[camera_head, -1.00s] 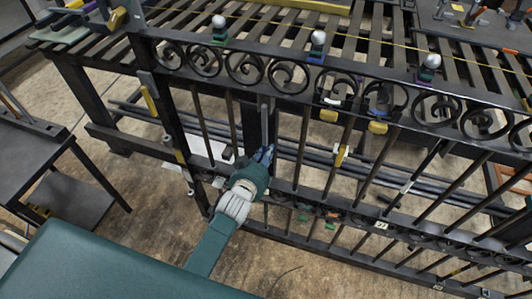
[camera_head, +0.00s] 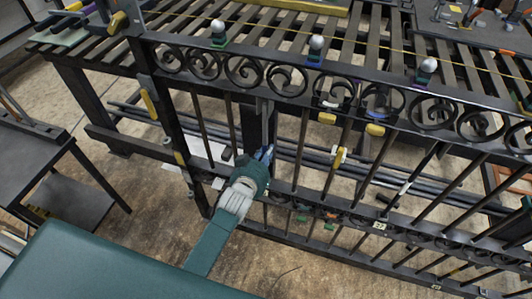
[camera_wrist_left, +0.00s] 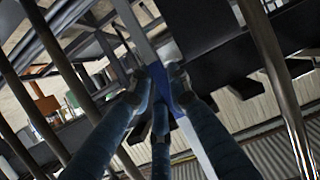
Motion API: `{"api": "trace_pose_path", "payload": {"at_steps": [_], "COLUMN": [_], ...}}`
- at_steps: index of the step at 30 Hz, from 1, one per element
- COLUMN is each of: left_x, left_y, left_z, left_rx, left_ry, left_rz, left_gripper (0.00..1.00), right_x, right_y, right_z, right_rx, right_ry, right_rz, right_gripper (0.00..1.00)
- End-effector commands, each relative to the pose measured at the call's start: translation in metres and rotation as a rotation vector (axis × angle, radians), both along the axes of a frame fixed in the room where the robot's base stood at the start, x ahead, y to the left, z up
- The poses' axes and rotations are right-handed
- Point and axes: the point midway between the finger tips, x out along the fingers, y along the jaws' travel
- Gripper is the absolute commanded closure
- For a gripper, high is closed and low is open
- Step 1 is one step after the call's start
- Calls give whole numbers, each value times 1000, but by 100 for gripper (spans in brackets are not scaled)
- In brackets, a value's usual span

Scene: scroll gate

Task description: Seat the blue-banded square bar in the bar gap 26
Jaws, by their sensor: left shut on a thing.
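My left gripper (camera_head: 263,155) reaches into the gate from the front, below the scroll row. It is shut on the blue-banded square bar (camera_head: 266,118), a pale grey bar that stands roughly upright among the dark bars. In the left wrist view the gripper's fingers (camera_wrist_left: 160,85) close around the bar at its blue band (camera_wrist_left: 165,82), and the bar runs past them above and below. I cannot tell whether the bar's ends touch the rails. The number of the gap is not readable. My right gripper does not show.
The dark gate has a scroll row (camera_head: 244,70) along its top and a lower rail (camera_head: 400,262). Dark bars stand on both sides of the gripper. Yellow clamps (camera_head: 327,118) sit under the scrolls. A slatted table (camera_head: 270,28) is behind, a dark side table (camera_head: 30,150) at left.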

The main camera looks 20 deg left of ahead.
Motion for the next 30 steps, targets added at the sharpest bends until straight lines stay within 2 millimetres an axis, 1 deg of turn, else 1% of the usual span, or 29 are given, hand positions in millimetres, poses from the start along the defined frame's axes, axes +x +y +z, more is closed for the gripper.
{"api": "trace_pose_path", "payload": {"at_steps": [1, 13, 14, 15, 16, 17, 23, 24, 26, 29, 30], "left_x": [-1, 1, 1, 1, 1, 1, 2, 1, 0, -7, -12], "left_y": [0, 0, 0, 0, 0, 0, 1, 1, 1, 1, 1], "left_z": [-4, -5, -5, -5, -5, -5, -3, -6, -5, -2, 0], "left_rx": [-1, 0, 0, 0, 0, 0, 0, 1, 1, 1, 1], "left_ry": [12, 22, 22, 22, 21, 21, 17, 24, 23, 20, 20], "left_rz": [0, 0, 0, 0, 0, 0, 0, 1, 1, 1, 1], "left_gripper": [100, 100, 77, 69, 63, 61, 61, 61, 61, 61, 61], "right_x": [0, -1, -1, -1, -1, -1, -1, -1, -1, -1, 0], "right_y": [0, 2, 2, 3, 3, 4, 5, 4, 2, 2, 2], "right_z": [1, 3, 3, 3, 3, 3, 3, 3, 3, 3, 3], "right_rx": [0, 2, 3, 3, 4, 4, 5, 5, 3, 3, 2], "right_ry": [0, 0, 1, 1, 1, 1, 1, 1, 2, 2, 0], "right_rz": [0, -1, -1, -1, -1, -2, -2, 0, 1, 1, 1], "right_gripper": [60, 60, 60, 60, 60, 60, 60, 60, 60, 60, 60]}}
